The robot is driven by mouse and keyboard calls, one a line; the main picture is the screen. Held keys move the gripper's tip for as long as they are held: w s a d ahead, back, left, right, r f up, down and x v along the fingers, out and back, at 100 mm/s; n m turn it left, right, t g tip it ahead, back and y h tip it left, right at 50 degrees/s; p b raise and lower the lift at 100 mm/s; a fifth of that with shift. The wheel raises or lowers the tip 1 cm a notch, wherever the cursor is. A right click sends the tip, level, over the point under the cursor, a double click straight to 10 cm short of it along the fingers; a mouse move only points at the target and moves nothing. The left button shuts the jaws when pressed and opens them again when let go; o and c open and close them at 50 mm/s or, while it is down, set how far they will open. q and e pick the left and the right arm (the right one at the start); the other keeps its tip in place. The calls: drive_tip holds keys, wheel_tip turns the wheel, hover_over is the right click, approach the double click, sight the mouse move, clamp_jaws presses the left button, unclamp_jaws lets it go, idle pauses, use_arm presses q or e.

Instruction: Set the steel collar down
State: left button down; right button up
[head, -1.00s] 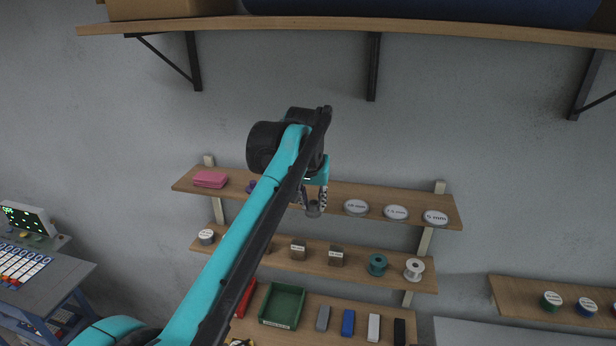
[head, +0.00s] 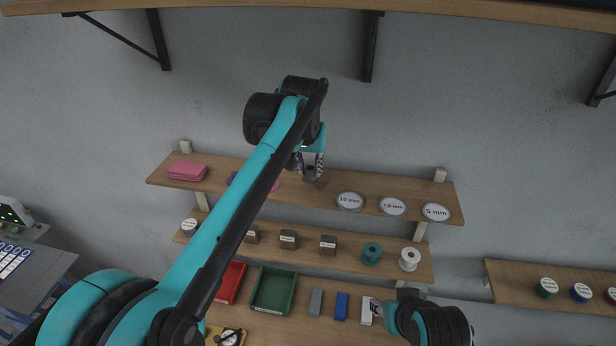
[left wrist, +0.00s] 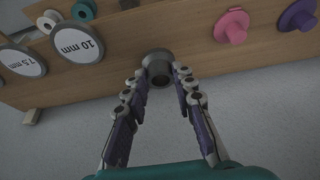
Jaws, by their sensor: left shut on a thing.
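The steel collar (head: 310,175) is a small grey ring at the tips of my left gripper (head: 312,163), at the top wall shelf (head: 412,190). In the left wrist view the collar (left wrist: 158,68) sits between the fingertips of my left gripper (left wrist: 157,84), its dark bore facing the camera. It overlaps the shelf's edge in that view; I cannot tell whether it touches the wood. My right gripper (head: 378,307) shows small at the bottom of the head view, near a white block (head: 367,311). Its fingers are too unclear to judge.
Round labelled discs (head: 350,202) lie right of the collar on the top shelf. Pink (left wrist: 232,26) and purple (left wrist: 298,15) flanged parts stand on its other side. A lower shelf (head: 299,262) holds boxes and spools. Below are a red bin (head: 230,282) and a green bin (head: 274,291).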

sight(309, 175)
use_arm(q)
drive_tip(key=x, duration=0.3)
drive_tip(key=shift+s+a+f, duration=0.1)
drive_tip(key=shift+s+f, duration=0.15)
drive_tip(key=shift+f, duration=0.25)
drive_tip(key=shift+s, duration=0.3)
drive_tip(key=shift+w+f, duration=0.1)
drive_tip(key=c, duration=1.3)
unclamp_jaws()
drive_tip(key=shift+w+f, duration=0.1)
drive_tip(key=shift+o, duration=0.2)
